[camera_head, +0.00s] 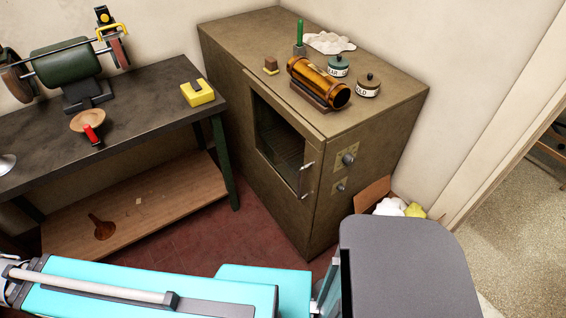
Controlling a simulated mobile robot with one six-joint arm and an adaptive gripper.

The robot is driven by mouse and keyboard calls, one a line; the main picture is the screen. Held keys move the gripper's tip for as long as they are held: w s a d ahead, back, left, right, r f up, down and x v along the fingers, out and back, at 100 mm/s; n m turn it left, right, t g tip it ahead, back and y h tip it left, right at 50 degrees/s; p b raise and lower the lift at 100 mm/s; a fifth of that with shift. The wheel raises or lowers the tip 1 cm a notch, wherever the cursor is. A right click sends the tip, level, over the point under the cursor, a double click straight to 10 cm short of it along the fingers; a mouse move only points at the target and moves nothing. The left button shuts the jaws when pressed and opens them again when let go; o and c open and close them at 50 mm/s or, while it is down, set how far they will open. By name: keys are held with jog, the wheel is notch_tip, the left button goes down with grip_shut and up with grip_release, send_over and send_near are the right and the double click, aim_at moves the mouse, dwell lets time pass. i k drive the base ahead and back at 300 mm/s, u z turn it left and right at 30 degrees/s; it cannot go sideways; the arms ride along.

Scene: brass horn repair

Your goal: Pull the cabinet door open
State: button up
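The cabinet (370,120) is a large brown-olive metal box standing in the corner against the walls. Its door (285,195) is on the front face, turned toward the lower left, and has a dark window (279,140). The door looks flush with the front, so it appears closed. A thin metal handle (306,180) stands upright near the door's right edge. My teal arm crosses the bottom of the view, in front of the cabinet. My gripper is not visible, so its position relative to the handle cannot be told.
Two knobs (348,160) are right of the door. Left is a workbench (150,92) with a grinder (65,62). A box of rags (390,203) is right. Red floor (205,232) is clear before the cabinet.

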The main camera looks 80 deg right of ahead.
aim_at(298, 208)
jog(key=z, duration=3.05)
jog(key=k, duration=0.3)
jog(key=u, duration=0.8)
jog(key=k, duration=0.8)
jog(key=z, duration=0.1)
